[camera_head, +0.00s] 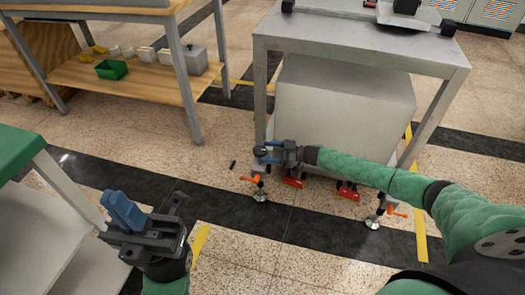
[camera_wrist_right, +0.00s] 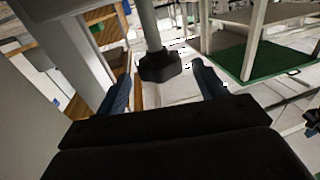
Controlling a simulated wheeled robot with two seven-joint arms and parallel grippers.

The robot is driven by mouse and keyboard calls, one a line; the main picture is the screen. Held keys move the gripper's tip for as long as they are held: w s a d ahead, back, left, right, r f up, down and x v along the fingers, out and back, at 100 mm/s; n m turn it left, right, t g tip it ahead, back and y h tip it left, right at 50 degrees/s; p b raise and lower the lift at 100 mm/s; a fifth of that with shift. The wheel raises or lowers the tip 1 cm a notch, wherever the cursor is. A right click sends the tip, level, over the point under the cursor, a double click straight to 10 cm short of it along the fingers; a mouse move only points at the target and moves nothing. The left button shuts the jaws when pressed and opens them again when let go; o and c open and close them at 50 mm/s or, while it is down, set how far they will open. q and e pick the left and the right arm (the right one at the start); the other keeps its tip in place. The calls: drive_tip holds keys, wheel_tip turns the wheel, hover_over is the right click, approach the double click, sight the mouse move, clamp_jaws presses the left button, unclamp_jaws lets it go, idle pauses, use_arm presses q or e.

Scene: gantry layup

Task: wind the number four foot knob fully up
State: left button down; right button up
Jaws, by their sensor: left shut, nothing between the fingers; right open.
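My right gripper (camera_head: 265,152) is at the front left leg of the grey gantry cart, low down. In the right wrist view its two blue fingers (camera_wrist_right: 165,88) are open, one on each side of a dark faceted foot knob (camera_wrist_right: 160,66) on a grey vertical stem. The same knob shows small and dark in the head view (camera_head: 259,151). Contact between fingers and knob cannot be told. No number on the knob can be read. My left gripper (camera_head: 122,209) is shut and empty over the floor at the lower left, away from the cart.
The cart's grey top (camera_head: 360,40) overhangs a large pale box (camera_head: 340,105). Orange levers (camera_head: 250,179), red pedals (camera_head: 293,182) and levelling feet (camera_head: 373,223) stand along its front. A wooden-shelf bench (camera_head: 130,78) is behind left; a green-topped table (camera_head: 15,150) is at left.

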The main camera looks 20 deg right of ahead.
drive_tip(key=shift+v, duration=1.85)
